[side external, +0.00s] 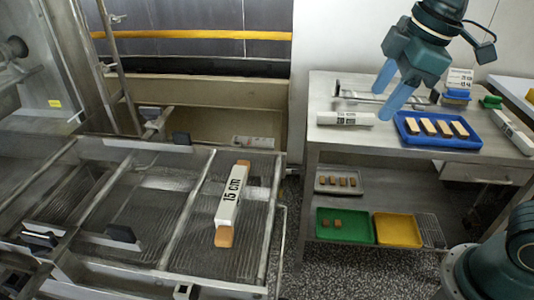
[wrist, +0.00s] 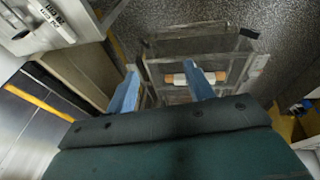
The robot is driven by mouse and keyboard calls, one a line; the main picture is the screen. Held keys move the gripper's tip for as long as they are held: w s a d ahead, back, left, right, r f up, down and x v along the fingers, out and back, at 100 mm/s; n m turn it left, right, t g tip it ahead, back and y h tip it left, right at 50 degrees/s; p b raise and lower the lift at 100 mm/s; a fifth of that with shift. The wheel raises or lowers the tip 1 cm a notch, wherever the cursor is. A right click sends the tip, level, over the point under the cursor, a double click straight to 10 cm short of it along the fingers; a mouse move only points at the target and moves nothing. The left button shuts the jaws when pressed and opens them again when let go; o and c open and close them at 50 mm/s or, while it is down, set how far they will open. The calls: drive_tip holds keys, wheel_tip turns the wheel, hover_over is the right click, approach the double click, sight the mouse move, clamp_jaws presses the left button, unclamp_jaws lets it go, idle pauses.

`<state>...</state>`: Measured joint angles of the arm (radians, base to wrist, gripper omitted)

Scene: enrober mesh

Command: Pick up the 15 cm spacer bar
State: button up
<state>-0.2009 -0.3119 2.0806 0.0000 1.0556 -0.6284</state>
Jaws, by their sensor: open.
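The 15 cm spacer bar (side external: 231,195) is white with black lettering and orange-brown ends. It lies on the ribbed mesh bed (side external: 180,220) at the left in the side external view. In the wrist view a white bar with orange ends (wrist: 205,79), apparently the same one, lies beyond my fingertips, partly hidden by the right finger. My gripper (side external: 386,100) has two blue fingers, open and empty, over the steel table in the side external view, well to the right of the bar. The open fingers also show in the wrist view (wrist: 159,68).
The steel table (side external: 325,143) holds a bar marked 20 cm (side external: 345,118), a blue tray (side external: 403,138) with several small blocks and another white bar (side external: 513,131). Green (side external: 326,230) and yellow (side external: 398,230) trays sit on its lower shelf. Metal rails cross the mesh bed.

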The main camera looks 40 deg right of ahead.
drive_tip(key=w+a+n+g, duration=0.2)
drive_tip(key=w+a+n, duration=0.6)
drive_tip(key=w+a, duration=0.1)
drive_tip(key=n+g, duration=0.2)
drive_tip(key=n, duration=0.7)
hover_over(232, 190)
wheel_tip(232, 190, down, 7)
drive_tip(key=shift+r+h, duration=0.1)
drive_tip(key=shift+h, duration=0.3)
drive_tip(key=shift+f, duration=4.3)
drive_tip(key=shift+f, duration=0.1)
drive_tip(key=shift+f, duration=2.5)
